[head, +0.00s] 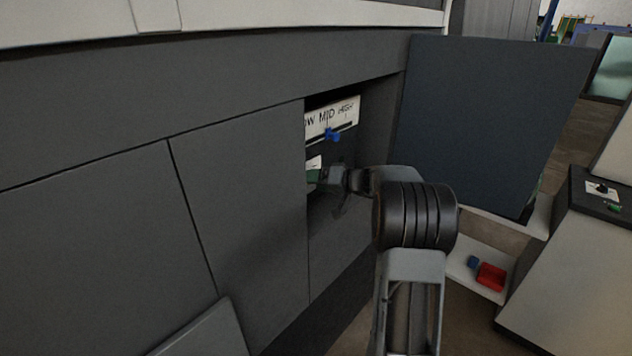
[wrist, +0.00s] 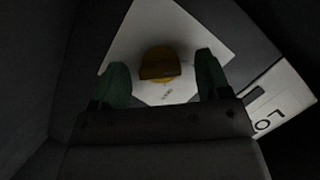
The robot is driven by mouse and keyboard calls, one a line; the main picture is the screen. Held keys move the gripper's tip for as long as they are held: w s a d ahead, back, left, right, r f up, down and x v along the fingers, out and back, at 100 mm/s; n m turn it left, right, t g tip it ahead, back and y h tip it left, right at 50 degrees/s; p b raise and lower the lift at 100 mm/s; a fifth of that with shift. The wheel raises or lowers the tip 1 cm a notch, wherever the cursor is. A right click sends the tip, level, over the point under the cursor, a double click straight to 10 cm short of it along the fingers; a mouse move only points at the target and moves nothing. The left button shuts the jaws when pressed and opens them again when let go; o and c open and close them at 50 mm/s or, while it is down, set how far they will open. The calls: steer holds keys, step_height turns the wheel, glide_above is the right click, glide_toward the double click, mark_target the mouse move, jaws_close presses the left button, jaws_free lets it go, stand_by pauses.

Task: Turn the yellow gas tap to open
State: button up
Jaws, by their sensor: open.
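The yellow gas tap (wrist: 159,64) shows in the wrist view as a dark yellow knob on a white plate (wrist: 155,22). My gripper (wrist: 164,74) is open, with one green finger on each side of the tap and a visible gap to each. I cannot tell how far the fingertips reach along the tap. In the head view my gripper (head: 318,178) is inside the recess of the dark cabinet, and the tap is hidden there. Small lettering on the plate below the tap is too dim to read.
A LOW MID HIGH label (head: 333,117) with a blue slider (head: 332,134) sits above my gripper in the recess. A dark open door (head: 490,120) stands to the right. A red box (head: 491,277) and a blue block (head: 473,262) lie on a low shelf.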

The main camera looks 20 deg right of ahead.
steer(key=shift+c, duration=0.2)
steer(key=c, duration=0.9)
